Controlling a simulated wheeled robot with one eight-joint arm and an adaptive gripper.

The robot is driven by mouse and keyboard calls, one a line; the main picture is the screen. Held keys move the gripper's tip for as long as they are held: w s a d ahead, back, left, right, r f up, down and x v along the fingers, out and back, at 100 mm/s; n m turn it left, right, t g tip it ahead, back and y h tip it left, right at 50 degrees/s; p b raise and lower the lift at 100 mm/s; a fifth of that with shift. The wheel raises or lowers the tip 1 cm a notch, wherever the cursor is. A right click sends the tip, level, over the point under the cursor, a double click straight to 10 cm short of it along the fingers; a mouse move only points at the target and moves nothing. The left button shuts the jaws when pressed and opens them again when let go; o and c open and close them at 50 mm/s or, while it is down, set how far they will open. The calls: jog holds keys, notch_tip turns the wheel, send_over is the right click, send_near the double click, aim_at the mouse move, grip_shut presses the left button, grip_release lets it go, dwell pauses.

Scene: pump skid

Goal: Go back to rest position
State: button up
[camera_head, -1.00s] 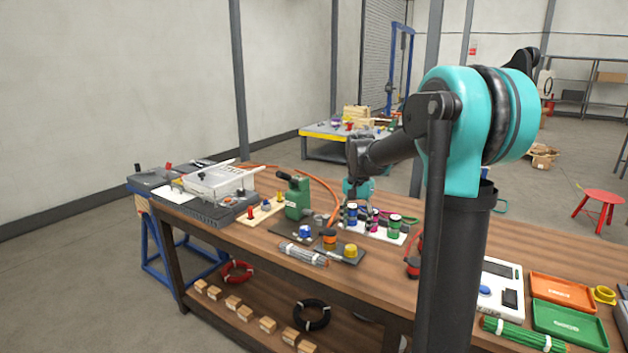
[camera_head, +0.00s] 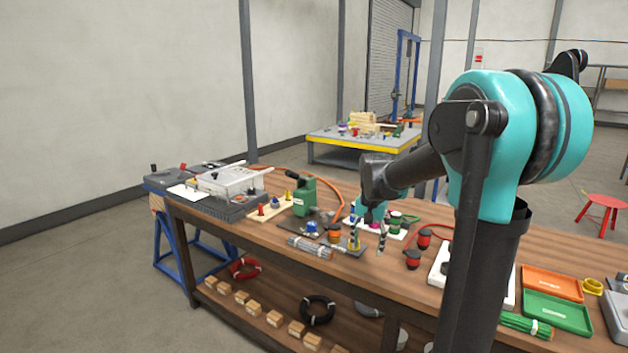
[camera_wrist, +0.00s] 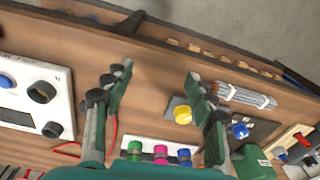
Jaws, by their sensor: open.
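My gripper (camera_head: 368,242) is open and empty over the wooden workbench (camera_head: 440,275). Its two fingers stand apart, hanging downward, in front of the white strip with coloured knobs (camera_head: 392,232). In the wrist view my gripper (camera_wrist: 160,78) shows bare wood between its fingertips. The yellow knob (camera_wrist: 182,114) on a dark plate lies near the right finger. The white strip with green, magenta and blue knobs (camera_wrist: 155,149) lies at the bottom between the fingers. My arm reaches over the bench from the right in the head view and hides part of it.
A grey rod bundle (camera_head: 309,247), a green device (camera_head: 303,195) and black-and-red knobs (camera_head: 424,238) stand close by. Orange (camera_head: 552,283) and green (camera_head: 557,314) trays lie at the right end. A yellow-edged table (camera_head: 360,143) stands behind. Floor at left is clear.

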jog(key=s+d+f+n+t, duration=0.1)
jog(key=s+f+n, duration=0.1)
jog(key=s+f, duration=0.2)
jog(key=s+d+f+n+t, duration=0.1)
jog(key=s+f, duration=0.3)
jog(key=s, duration=0.6)
jog(key=s+d+f+n+t, duration=0.1)
jog(key=s+f+n, duration=0.1)
jog(key=s+f, duration=0.2)
jog(key=s, duration=0.3)
jog(key=shift+s+f+n, duration=0.15)
jog(key=shift+s+n, duration=0.05)
jog(key=shift+n, duration=0.2)
